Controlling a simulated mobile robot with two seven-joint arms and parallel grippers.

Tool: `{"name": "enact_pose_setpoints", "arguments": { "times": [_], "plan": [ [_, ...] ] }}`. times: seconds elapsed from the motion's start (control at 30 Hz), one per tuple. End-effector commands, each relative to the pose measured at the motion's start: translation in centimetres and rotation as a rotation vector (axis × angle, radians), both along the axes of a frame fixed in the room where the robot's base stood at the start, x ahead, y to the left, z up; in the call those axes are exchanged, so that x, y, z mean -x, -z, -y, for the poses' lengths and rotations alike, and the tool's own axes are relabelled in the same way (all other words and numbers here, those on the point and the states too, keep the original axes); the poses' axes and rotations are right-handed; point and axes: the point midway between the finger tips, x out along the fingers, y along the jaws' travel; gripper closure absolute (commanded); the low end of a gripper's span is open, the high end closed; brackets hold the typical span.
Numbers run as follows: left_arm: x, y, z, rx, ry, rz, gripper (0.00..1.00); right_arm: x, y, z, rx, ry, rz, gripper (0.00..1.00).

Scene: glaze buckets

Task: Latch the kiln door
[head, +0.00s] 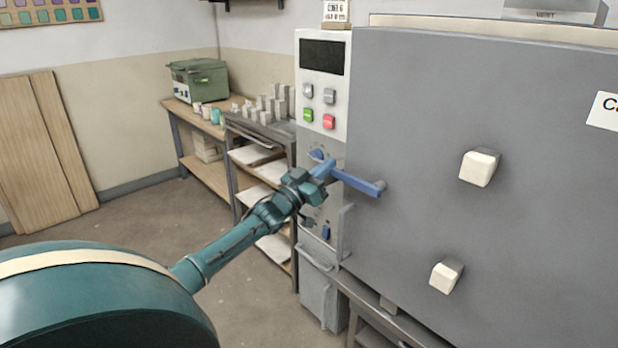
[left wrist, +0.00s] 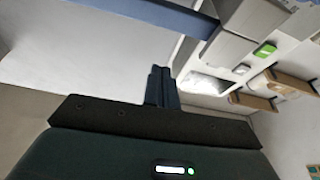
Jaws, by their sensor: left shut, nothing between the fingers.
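The grey kiln door (head: 430,130) fills the right of the head view and looks closed or nearly so; I cannot tell if it sits fully flush. A blue latch handle (head: 358,182) lies roughly level at its left edge, pivoting on a grey mount on the door side. My left gripper (head: 320,170) is shut and empty, with its fingertips close to the handle's left end; I cannot tell if they touch. In the left wrist view the shut fingers (left wrist: 161,86) point toward the blue handle (left wrist: 160,14) across the top. My right gripper is not in view.
The kiln's control panel (head: 322,100), with several coloured buttons, stands left of the door. Two pale blocks (head: 480,167) stick out from the door. A shelf cart (head: 258,130) with small grey blocks and a bench with a green box (head: 198,80) stand behind. The floor at left is clear.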

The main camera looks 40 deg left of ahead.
Motion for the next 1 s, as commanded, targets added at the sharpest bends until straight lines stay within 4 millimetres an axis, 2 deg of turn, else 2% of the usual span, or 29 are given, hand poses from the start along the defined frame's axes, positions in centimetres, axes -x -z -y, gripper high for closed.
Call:
{"name": "enact_pose_setpoints", "arguments": {
  "times": [0.03, 0.2, 0.4, 1.0],
  "plan": [
    [1.0, 0.6, -0.1, -0.002, 0.001, -0.003, 1.0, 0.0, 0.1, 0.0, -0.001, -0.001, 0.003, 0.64],
    [3.6, 1.3, -0.3, -0.001, 0.001, -0.001, 1.0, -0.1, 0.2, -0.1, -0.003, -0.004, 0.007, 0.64],
    [5.5, 1.9, -0.5, -0.002, -0.001, 0.001, 1.0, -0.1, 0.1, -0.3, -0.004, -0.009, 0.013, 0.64],
    [6.0, 1.9, -0.5, -0.002, -0.001, 0.003, 1.0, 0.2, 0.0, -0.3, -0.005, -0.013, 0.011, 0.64]
  ]
}}
